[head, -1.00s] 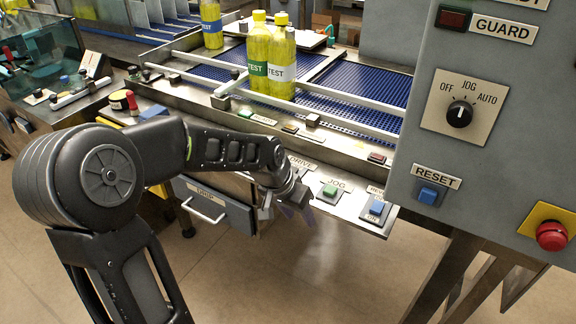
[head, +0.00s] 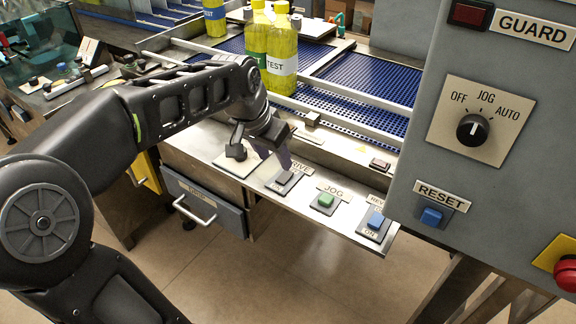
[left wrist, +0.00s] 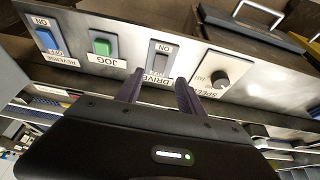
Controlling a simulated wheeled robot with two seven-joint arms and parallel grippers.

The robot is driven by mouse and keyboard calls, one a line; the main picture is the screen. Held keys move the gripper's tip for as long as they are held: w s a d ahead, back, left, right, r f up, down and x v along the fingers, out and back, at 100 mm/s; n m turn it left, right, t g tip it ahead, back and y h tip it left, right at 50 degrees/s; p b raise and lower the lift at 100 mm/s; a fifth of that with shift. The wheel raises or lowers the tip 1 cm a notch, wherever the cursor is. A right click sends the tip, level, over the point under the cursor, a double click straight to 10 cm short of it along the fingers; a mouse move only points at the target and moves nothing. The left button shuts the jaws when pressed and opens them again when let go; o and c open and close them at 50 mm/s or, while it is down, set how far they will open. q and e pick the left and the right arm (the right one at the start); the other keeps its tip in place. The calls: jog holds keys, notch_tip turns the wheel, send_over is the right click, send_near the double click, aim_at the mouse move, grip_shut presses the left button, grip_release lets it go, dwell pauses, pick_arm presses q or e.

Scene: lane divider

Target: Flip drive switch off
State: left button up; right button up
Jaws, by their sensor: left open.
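The drive switch (head: 284,179) is a grey rocker on a dark plate, set in the steel ledge beside a partly covered DRIVE label. In the left wrist view the drive switch (left wrist: 160,64) shows ON marked at one end, upside down, and the DRIVE label at the other. My left gripper (head: 262,154) is open and empty, close above the ledge by the switch. In the wrist view its two purple-grey fingers (left wrist: 159,88) point toward the switch, one on either side of it in the picture. I cannot tell whether they touch it. My right gripper is not in view.
A green JOG button (head: 325,200) and a blue REVERSE switch (head: 375,220) sit right of the drive switch. A speed knob (left wrist: 220,80) is on its other side. Yellow bottles (head: 283,65) stand on the blue conveyor behind. A grey control box (head: 420,120) stands at right.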

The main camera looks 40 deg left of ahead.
aim_at(284, 177)
pick_arm(q)
jog(key=shift+x, duration=3.85)
jog(key=shift+s, duration=0.1)
jog(key=shift+c, duration=0.3)
grip_shut()
